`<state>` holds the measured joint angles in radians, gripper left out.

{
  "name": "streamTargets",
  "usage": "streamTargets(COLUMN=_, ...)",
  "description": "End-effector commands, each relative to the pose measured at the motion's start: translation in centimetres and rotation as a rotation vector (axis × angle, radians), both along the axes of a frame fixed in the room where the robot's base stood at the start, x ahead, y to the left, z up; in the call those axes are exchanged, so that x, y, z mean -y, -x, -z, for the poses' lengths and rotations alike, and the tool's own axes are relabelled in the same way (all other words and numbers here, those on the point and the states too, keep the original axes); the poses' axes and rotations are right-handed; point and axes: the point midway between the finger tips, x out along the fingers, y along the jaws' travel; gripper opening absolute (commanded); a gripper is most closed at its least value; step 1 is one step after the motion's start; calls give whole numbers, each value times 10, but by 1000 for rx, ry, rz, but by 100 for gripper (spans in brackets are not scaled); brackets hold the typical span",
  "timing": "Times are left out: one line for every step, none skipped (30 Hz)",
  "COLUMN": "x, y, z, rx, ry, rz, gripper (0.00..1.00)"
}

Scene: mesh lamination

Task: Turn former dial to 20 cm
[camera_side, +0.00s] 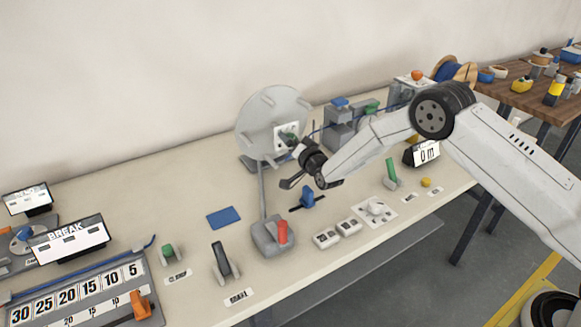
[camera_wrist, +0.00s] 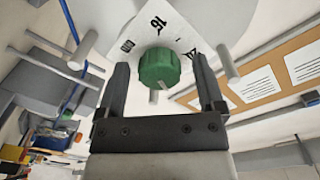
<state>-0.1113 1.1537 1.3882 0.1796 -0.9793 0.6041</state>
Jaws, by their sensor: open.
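The former dial is a green ribbed knob (camera_wrist: 158,66) on a white plate with printed numbers (camera_wrist: 180,38), mounted on the round grey former disc (camera_side: 262,112). A "16" reads sideways on the plate; the other marks are cut off or hidden. A pale mark shows at the knob's lower edge in the wrist view. In the side view the knob (camera_side: 289,138) is partly hidden by my gripper (camera_side: 290,163). My gripper is open and empty, in front of the disc. In the wrist view its fingers (camera_wrist: 161,72) stand on either side of the knob, with visible gaps.
Grey pegs (camera_wrist: 84,47) stick out from the disc near my fingers. On the table in the side view are a grey box with a red lever (camera_side: 281,232), a blue clamp (camera_side: 308,196) and a blue sheet (camera_side: 224,217). Bare table lies left of the disc.

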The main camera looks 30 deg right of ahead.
Motion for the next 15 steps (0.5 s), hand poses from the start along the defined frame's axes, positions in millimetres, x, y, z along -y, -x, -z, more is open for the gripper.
streamTargets(x=0, y=-1, z=0, rx=0, ry=0, rz=0, gripper=87)
streamTargets(x=0, y=-1, z=0, rx=0, ry=0, rz=0, gripper=87)
streamTargets(x=0, y=-1, z=0, rx=-1, ry=0, rz=1, gripper=87)
streamTargets(x=0, y=-1, z=0, rx=-1, ry=0, rz=0, gripper=87)
streamTargets(x=0, y=-1, z=0, rx=-1, ry=0, rz=1, gripper=87)
streamTargets(x=0, y=-1, z=0, rx=-1, ry=0, rz=1, gripper=87)
streamTargets(x=0, y=-1, z=0, rx=-1, ry=0, rz=0, gripper=87)
streamTargets(x=0, y=-1, z=0, rx=-1, ry=0, rz=0, gripper=87)
streamTargets(x=0, y=-1, z=0, rx=-1, ry=0, rz=0, gripper=87)
streamTargets(x=0, y=-1, z=0, rx=-1, ry=0, rz=0, gripper=81)
streamTargets(x=0, y=-1, z=0, rx=-1, ry=0, rz=1, gripper=72)
streamTargets(x=0, y=-1, z=0, rx=-1, ry=0, rz=1, gripper=59)
streamTargets(x=0, y=-1, z=0, rx=-1, ry=0, rz=1, gripper=49)
streamTargets(x=0, y=-1, z=0, rx=-1, ry=0, rz=1, gripper=40)
streamTargets(x=0, y=-1, z=0, rx=-1, ry=0, rz=1, gripper=27)
